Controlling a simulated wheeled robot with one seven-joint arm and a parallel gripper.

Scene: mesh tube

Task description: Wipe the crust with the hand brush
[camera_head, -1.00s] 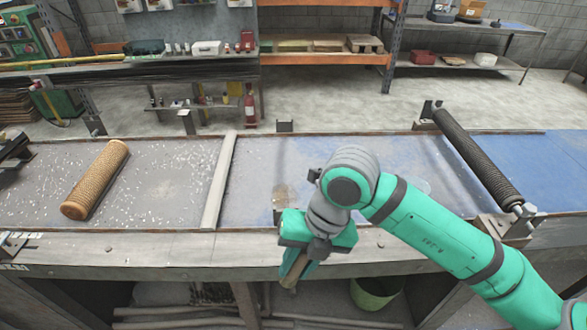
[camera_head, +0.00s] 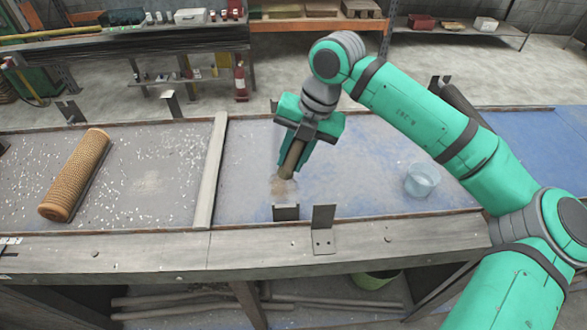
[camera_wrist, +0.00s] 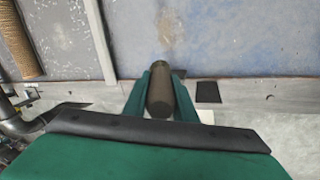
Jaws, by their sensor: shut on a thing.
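The hand brush (camera_head: 291,160) is a brown, stubby piece held in my gripper (camera_head: 303,138) in the head view, its lower end tilted down to the left. It also shows between my two green fingers in the wrist view (camera_wrist: 160,92). The crust seems to be a brownish patch (camera_head: 283,187) on the grey-blue tabletop, just below the brush's lower end. In the wrist view a faint tan stain (camera_wrist: 166,25) lies beyond the brush. I cannot tell whether the brush touches the surface. The bristles are not clearly visible.
A tan mesh roll (camera_head: 75,175) lies on the left section, among white specks. A pale divider bar (camera_head: 208,175) separates the sections. Metal brackets (camera_head: 323,230) stand at the front edge. A clear bowl (camera_head: 422,180) sits to the right, with open blue surface around it.

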